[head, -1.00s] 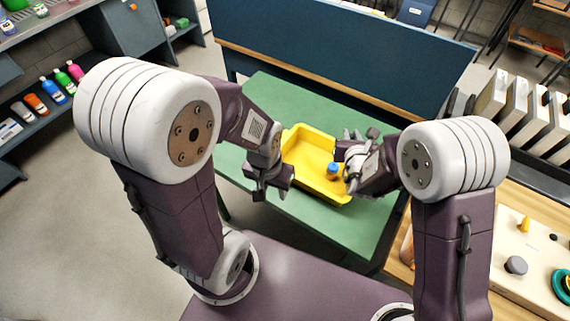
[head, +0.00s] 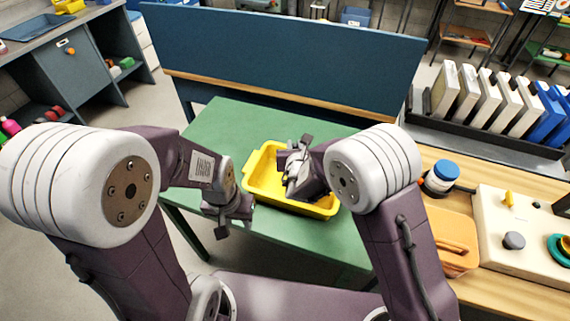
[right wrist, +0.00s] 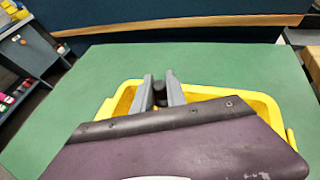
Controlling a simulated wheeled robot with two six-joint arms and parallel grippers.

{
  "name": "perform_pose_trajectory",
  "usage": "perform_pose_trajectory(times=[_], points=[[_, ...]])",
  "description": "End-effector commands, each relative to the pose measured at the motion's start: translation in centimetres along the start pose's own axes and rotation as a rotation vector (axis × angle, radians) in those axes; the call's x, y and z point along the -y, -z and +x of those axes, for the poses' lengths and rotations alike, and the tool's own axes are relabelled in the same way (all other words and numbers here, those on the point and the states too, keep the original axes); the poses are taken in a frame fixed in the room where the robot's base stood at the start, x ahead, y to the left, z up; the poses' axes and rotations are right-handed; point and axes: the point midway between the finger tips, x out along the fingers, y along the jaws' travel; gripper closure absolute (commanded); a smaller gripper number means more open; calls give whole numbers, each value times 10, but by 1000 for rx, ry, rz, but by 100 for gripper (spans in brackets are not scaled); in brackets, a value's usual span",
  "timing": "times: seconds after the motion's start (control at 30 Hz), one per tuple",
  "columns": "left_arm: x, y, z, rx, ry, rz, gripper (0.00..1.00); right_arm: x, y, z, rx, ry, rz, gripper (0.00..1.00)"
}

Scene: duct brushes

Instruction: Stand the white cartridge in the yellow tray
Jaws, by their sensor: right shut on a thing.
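The yellow tray (head: 262,160) lies on the green table; its rim also shows in the right wrist view (right wrist: 262,100). My right gripper (head: 292,168) is over the tray. In the right wrist view its fingers (right wrist: 162,92) are shut on a small dark thing (right wrist: 160,90), mostly hidden, whose kind I cannot tell. My left gripper (head: 226,222) hangs left of the tray near the table's front edge; its jaw opening is unclear. Several white upright slabs (head: 467,92) stand in a rack at right; I cannot tell whether one is the white cartridge.
A blue panel (head: 290,50) closes the table's (head: 215,125) far side. On the wooden bench at right are a blue-lidded jar (head: 441,178), an orange case (head: 450,240) and a cream control box (head: 515,225). Blue slabs (head: 548,115) share the rack. The table's left part is clear.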

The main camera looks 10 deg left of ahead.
Motion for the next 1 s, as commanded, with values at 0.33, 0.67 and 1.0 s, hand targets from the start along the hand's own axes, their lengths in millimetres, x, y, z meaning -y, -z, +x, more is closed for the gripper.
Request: perform_pose_trajectory(times=[0.33,0.67,1.0], points=[[0,0,-5,0,0,0,60,-40,23,7,1,1,1,100],[0,0,-4,0,0,0,60,-39,59,24,1,1,1,100],[0,0,2,0,0,0,60,-39,63,26,2,0,1,100]])
